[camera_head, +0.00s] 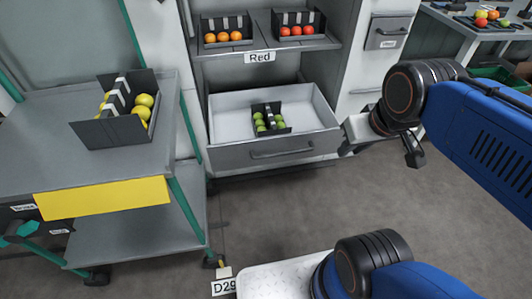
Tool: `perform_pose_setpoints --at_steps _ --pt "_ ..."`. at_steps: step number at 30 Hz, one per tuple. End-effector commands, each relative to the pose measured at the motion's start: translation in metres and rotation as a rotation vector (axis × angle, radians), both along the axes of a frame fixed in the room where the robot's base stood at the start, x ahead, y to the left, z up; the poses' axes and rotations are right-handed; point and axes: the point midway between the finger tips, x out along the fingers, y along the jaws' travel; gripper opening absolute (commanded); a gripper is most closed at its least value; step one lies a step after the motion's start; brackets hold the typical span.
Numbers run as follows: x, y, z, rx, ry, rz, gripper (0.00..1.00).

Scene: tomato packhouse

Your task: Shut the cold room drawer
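The cold room drawer (262,151) is pulled out at the bottom of a grey cabinet. Its front is grey with a dark bar handle (282,150), and its inside is white. A small dark crate of green tomatoes (262,121) stands inside it. My gripper (346,147) is at the right end of the drawer front, close to its corner. I cannot tell whether it touches the drawer. The fingers are too small and partly hidden to show whether they are open or shut.
Above the drawer, a shelf labelled Red (260,57) holds crates of orange and red tomatoes. A grey cart (50,162) with a crate of yellow tomatoes (144,100) stands at the left. A closed drawer (388,31) is at the upper right. The floor (290,215) in front is clear.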

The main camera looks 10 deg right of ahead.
Motion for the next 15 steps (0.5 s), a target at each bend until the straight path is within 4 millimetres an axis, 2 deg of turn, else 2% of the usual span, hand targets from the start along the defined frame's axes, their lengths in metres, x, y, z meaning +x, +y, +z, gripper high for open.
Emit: perform_pose_setpoints --at_steps 1,2,5,15 --pt "0.002 0.001 0.000 -0.005 0.002 0.012 0.08" --pt "0.003 0.001 0.000 -0.010 0.004 0.026 0.01" --pt "0.015 0.004 0.000 -0.047 0.013 0.115 0.00" --pt "0.091 0.037 -0.008 -0.291 0.055 0.729 0.00"
